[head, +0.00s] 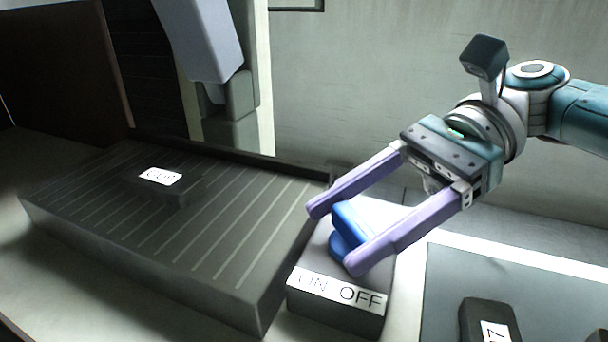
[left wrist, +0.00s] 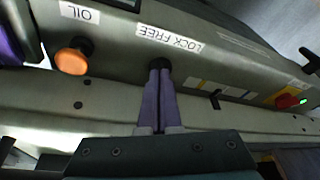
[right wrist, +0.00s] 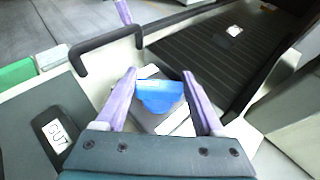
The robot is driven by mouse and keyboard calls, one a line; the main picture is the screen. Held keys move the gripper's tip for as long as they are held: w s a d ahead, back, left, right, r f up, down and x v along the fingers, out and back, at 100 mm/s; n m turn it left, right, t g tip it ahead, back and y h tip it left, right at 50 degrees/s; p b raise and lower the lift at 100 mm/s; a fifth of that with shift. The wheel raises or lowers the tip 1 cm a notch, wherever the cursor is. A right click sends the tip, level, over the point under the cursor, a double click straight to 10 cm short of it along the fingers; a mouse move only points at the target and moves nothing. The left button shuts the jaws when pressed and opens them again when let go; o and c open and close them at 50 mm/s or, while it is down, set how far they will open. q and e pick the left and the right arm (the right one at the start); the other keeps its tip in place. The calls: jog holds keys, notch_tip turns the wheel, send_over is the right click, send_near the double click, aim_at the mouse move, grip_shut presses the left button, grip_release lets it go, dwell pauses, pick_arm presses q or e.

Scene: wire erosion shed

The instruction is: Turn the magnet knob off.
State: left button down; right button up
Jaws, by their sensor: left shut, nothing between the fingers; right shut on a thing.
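The blue magnet knob (head: 345,236) sits on top of a grey box whose front label (head: 340,290) reads ON at left and OFF at right. My right gripper (head: 332,240) has its purple fingers on either side of the knob and is shut on it. The right wrist view shows the knob (right wrist: 160,95) between the two fingers. Which word the knob points to is hard to tell. My left gripper (left wrist: 160,82) is shut and empty, its fingertips at a dark round part under a LOCK FREE label (left wrist: 170,36). It is not in the head view.
A dark slotted plate (head: 120,240) stands left of the knob box, with a small labelled block (head: 160,178) on it. A dark mat (head: 445,290) with labelled dark blocks lies at right. An orange knob (left wrist: 72,60) and a red button (left wrist: 286,101) are on the left wrist view's panel.

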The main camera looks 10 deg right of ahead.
pick_arm(q)
jog(key=shift+a, duration=0.1)
pick_arm(e)
jog(key=o, duration=1.1)
pick_arm(q)
notch_tip(320, 180, down, 2)
jog(key=shift+f+b, duration=0.1)
jog(key=shift+b, duration=1)
jog(key=shift+f, duration=0.1)
pick_arm(e)
jog(key=v, duration=1)
